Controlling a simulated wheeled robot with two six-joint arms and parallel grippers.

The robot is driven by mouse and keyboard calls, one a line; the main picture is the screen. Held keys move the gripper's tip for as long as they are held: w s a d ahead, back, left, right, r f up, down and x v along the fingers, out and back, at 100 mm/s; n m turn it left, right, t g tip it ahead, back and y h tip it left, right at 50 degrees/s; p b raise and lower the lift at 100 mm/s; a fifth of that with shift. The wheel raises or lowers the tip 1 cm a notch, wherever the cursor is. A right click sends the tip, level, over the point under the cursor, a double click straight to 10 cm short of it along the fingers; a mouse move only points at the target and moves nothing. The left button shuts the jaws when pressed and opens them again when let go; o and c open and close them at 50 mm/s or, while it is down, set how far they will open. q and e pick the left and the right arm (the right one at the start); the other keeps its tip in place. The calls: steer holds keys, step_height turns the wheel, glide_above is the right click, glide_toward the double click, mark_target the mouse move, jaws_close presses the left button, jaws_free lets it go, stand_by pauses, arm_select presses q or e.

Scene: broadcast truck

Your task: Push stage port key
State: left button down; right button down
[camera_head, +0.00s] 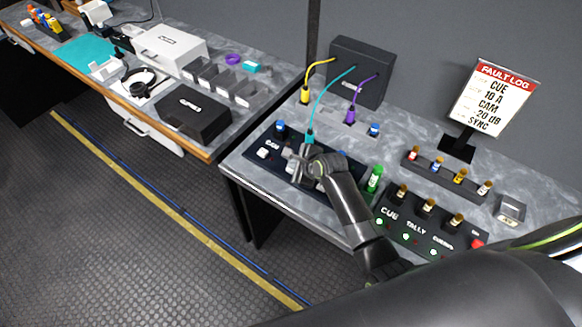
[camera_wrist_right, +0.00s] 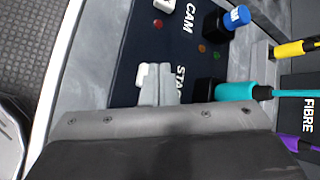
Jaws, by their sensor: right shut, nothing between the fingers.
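The white stage key (camera_wrist_right: 142,75) shows only as a sliver beside my fingertips, which cover the rest. A teal plug (camera_wrist_right: 232,91) sits in the stage port; it also shows in the head view (camera_head: 310,136). My right gripper (camera_head: 292,158) is shut and empty, its fingertips (camera_wrist_right: 160,84) over or against the stage key; contact is unclear. The white CAM key (camera_head: 263,153) is beside it. My left gripper is out of view.
A blue plug (camera_head: 280,128) stands in the CAM port. Yellow and purple cables run from a black box (camera_head: 358,72) behind. A green cylinder (camera_head: 374,178), a CUE/TALLY panel (camera_head: 408,218) and a fault log sign (camera_head: 492,97) stand to the right.

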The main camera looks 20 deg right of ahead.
steer(key=shift+f, duration=0.1)
stand_by(0.5)
steer(key=shift+s+f, duration=0.1)
steer(key=shift+f, duration=0.25)
steer(key=shift+r+p, duration=0.3)
steer(key=shift+p, duration=0.45)
step_height(320, 180, up, 3)
steer(key=p, duration=0.3)
steer(key=shift+r, duration=0.15)
steer(key=shift+r+p, duration=0.5)
steer(key=shift+r, duration=0.9)
